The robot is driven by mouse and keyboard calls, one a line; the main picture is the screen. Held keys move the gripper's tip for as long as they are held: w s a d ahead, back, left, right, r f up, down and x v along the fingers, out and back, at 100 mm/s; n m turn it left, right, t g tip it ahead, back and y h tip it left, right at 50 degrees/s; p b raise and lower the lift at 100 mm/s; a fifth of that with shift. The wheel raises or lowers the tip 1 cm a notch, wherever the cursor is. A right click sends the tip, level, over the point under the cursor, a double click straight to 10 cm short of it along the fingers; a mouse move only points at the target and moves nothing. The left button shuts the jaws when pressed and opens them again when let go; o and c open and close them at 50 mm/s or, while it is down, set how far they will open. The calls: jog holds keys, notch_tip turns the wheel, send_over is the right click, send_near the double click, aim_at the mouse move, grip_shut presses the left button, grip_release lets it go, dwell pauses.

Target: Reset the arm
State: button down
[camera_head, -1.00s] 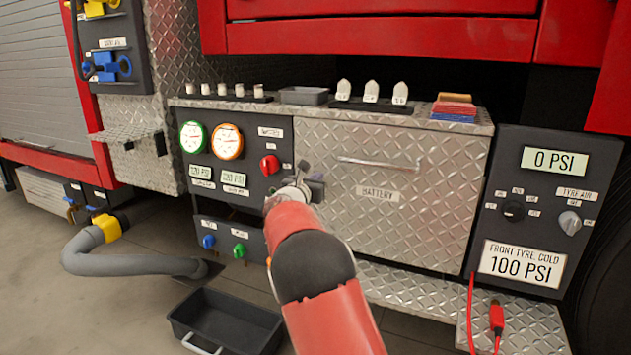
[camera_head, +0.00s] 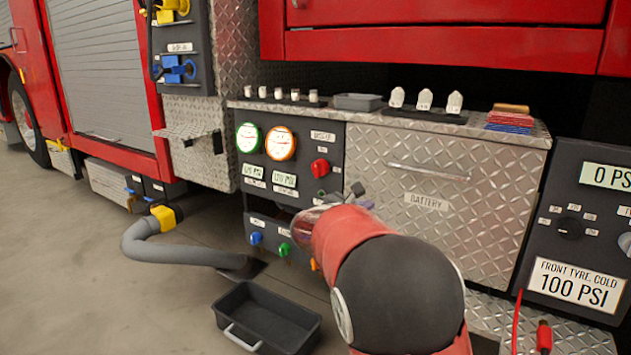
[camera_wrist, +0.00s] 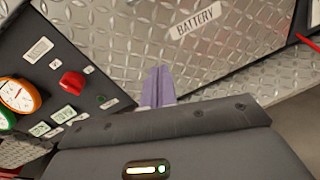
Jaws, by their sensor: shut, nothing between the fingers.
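My red and black arm reaches up from the bottom right in the head view. My gripper (camera_head: 355,192) points at the truck's side, near the left edge of the battery drawer front. In the wrist view the fingers of my gripper (camera_wrist: 157,84) are together with nothing between them. They are in front of the diamond-plate battery panel (camera_wrist: 215,50), right of the red knob (camera_wrist: 72,82). The arm hides part of the panel's lower edge in the head view.
The gauge panel (camera_head: 335,155) is left of my gripper. The battery drawer (camera_head: 450,215) has a handle across its top. A black tray (camera_head: 270,315) lies on the floor, with a grey hose (camera_head: 185,254) behind it. A tyre panel (camera_head: 590,195) is at right. Open floor (camera_head: 60,270) lies left.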

jog(key=s+d+m+g+y+p, duration=0.1)
jog(key=s+d+m+g+y, duration=0.2)
jog(key=s+m, duration=0.5)
jog(key=s+d+m+g+y+p, duration=0.1)
jog(key=s+d+m+g, duration=0.3)
jog(key=s, duration=0.9)
jog(key=s+a+f+m+y+p, duration=0.1)
jog(key=s+a+m+y, duration=0.2)
jog(key=s+m, duration=0.3)
jog(key=s+a+f+m+y+p, duration=0.1)
jog(key=s+a+m+y, duration=0.3)
jog(key=s, duration=0.9)
jog(key=a+f+m, duration=0.1)
jog(key=m, duration=0.1)
jog(key=shift+s+a+m+t+p, duration=0.15)
jog(key=shift+s+m+t+p, duration=0.15)
jog(key=shift+s+p, duration=0.05)
